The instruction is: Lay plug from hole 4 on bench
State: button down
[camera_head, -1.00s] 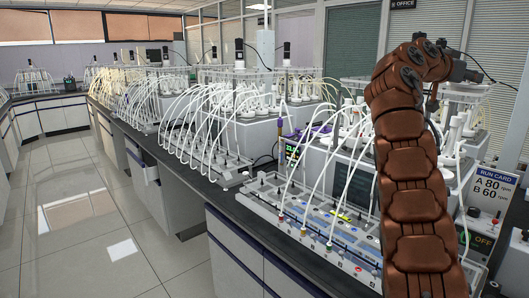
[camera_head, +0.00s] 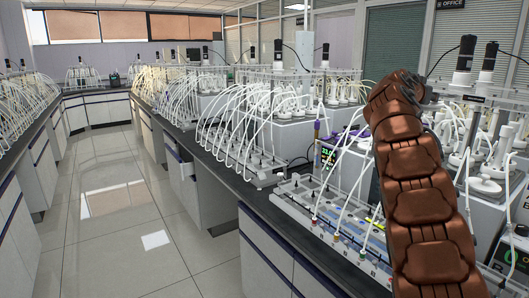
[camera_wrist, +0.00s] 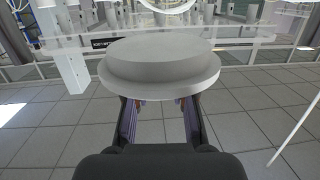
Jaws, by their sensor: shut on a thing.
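In the wrist view, a pale grey round plug (camera_wrist: 160,65) with a wide flange sits at the end of my gripper (camera_wrist: 160,105). The two dark fingers reach under the flange on either side, and their tips are hidden behind it. The plug is held in the air over the tiled floor in that view. In the head view my brown arm hides the gripper and plug. The dark bench top (camera_head: 226,173) runs along the middle of the head view. Hole 4 cannot be made out.
A long tray unit with tubes (camera_head: 305,208) takes up the near bench. Reactors with white stoppers (camera_head: 487,170) stand at the right. A tubing rack (camera_head: 262,165) stands farther along. The floor aisle (camera_head: 110,215) at left is clear. A clear rail (camera_wrist: 235,42) crosses the wrist view beyond the plug.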

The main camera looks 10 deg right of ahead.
jog(key=w+a+f+n+t+y, duration=0.3)
jog(key=w+a+f+n+t, duration=0.15)
jog(key=w+a+f, duration=0.55)
jog(key=w+a+f+n+t+y+p, duration=0.1)
jog(key=w+a+f+n+t+y, duration=0.3)
jog(key=a, duration=0.6)
jog(key=a+f+g+y, duration=0.1)
jog(key=a+f+y, duration=0.1)
jog(key=a+f, duration=0.5)
jog(key=w+a+f+n+t+y+p, duration=0.1)
jog(key=w+a+f+n+t+y, duration=0.15)
jog(key=a, duration=0.95)
jog(key=s+a+f+n+y, duration=0.2)
jog(key=s+a+f+y, duration=0.15)
jog(key=s+a, duration=0.45)
jog(key=s+f+m+g+h, duration=0.1)
jog(key=s+f+m+h, duration=0.2)
jog(key=s, duration=0.6)
jog(key=shift+s+a+h, duration=0.35)
jog(key=shift+a+h, duration=0.1)
jog(key=shift+h, duration=0.65)
jog(key=shift+f, duration=0.15)
